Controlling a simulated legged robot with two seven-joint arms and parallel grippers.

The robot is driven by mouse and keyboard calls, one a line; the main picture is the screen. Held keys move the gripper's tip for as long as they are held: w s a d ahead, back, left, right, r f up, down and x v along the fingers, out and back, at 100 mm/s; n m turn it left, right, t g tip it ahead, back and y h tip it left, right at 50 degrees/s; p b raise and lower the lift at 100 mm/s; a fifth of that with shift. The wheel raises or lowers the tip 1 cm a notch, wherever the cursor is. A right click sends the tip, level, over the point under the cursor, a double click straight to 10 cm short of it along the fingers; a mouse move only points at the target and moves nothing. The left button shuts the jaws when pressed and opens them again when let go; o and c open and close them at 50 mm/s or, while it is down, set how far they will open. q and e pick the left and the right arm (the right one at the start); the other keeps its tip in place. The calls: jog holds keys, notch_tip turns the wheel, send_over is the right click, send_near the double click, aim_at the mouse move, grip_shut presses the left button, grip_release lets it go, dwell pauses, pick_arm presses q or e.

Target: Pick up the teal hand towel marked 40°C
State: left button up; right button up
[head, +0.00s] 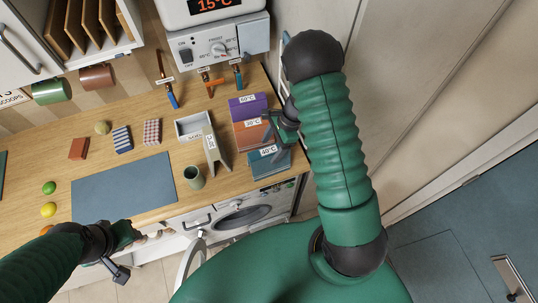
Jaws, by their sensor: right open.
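The teal hand towel (262,165) lies folded at the right end of the wooden counter, near its front edge, with a white 40°C label on it. My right gripper (272,130) is open and empty. It is over the right side of the brown-orange towel (250,137), just behind the teal one in the picture. I cannot tell its height above the towels. A purple towel (244,109) lies farther back. My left gripper (119,272) is in front of the counter at the lower left, far from the towels; its jaws are too unclear to read.
A grey-green cup (193,178), a standing sign (213,150) and a white tray (191,125) are left of the towels. A blue-grey mat (125,190) covers the counter's middle left. A washing machine (240,215) is below; a wall is at the right.

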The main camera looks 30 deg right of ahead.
jog(key=shift+x, duration=1.25)
jog(key=shift+w+r, duration=0.1)
jog(key=shift+d, duration=0.1)
jog(key=shift+f, duration=0.25)
grip_shut()
